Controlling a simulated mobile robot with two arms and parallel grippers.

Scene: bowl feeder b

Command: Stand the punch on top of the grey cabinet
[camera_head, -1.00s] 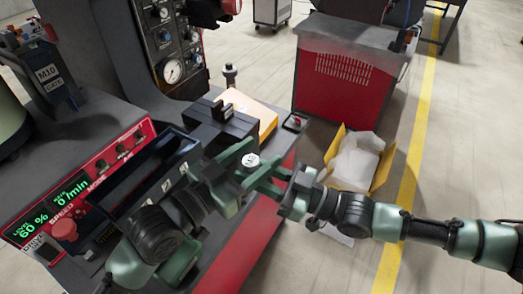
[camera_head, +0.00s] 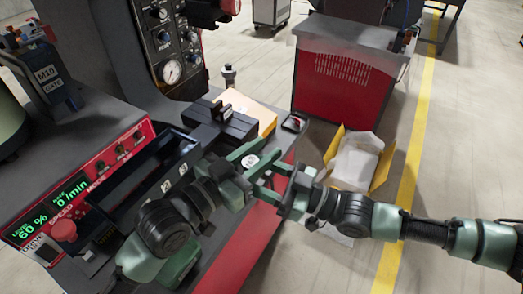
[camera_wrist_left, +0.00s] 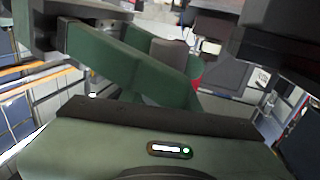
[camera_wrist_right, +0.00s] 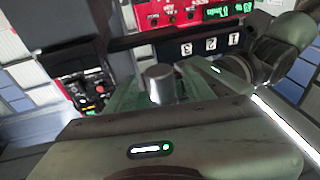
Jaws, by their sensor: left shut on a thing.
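The punch (camera_head: 251,161), a small piece with a pale round top, is between my two grippers in front of the bench. My left gripper (camera_head: 244,162) is shut on it. In the right wrist view the punch is a grey metal cylinder (camera_wrist_right: 160,84) between the fingers of my right gripper (camera_head: 258,172). Whether these fingers press on it is unclear. The left wrist view shows a dark cylinder (camera_wrist_left: 169,53) behind the left finger. Its lower part is hidden. A light grey cabinet (camera_head: 271,12) is at the top edge, far back, its top cut off.
The red bench has a control panel (camera_head: 75,195), a dark block (camera_head: 220,125) and a yellow-orange piece (camera_head: 252,108). A knobbed post (camera_head: 229,76) stands behind. A red cabinet (camera_head: 343,82) is at the back right. An open yellow box (camera_head: 357,161) sits on the floor.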

